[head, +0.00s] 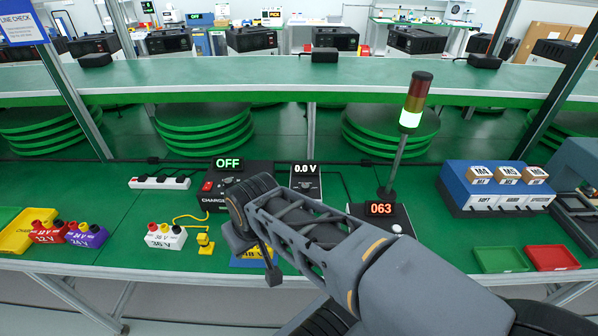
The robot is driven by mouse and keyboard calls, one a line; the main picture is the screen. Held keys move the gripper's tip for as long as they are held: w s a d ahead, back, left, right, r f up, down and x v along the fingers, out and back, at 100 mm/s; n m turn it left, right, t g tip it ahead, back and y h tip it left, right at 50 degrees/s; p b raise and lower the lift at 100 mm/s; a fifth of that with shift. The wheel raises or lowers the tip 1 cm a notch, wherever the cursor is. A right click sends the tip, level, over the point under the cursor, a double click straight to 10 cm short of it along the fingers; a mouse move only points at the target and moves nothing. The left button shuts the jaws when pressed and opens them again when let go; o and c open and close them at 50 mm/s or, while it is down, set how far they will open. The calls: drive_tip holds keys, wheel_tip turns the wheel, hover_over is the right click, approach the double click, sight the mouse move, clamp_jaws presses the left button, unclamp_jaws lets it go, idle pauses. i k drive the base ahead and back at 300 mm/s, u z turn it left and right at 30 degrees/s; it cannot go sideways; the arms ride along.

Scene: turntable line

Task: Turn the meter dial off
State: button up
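The meter (305,184) stands on the green bench just right of the charger, with its display (305,169) reading 0.0 V. The upper face of the meter shows, but its lower part is covered by my arm. I cannot make out where the dial points. My gripper (259,262) hangs below my wrist, to the left of the meter and nearer the bench's front edge, apart from the meter. It is over a blue block marked 48 V (250,262), mostly hidden. Whether the fingers are open or shut is unclear.
The charger (208,187) shows OFF (228,163). Battery packs (165,236) and a yellow connector (205,243) lie left. A signal tower (412,105) glows green beside a 063 display (381,209). A blue rack (497,188) and green and red trays (500,260) stand right.

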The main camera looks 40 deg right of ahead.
sight(305, 188)
drive_tip(key=z, duration=1.1)
drive_tip(key=k, duration=0.5)
drive_tip(key=u, duration=0.65)
drive_tip(key=i, duration=0.7)
drive_tip(key=z, duration=0.5)
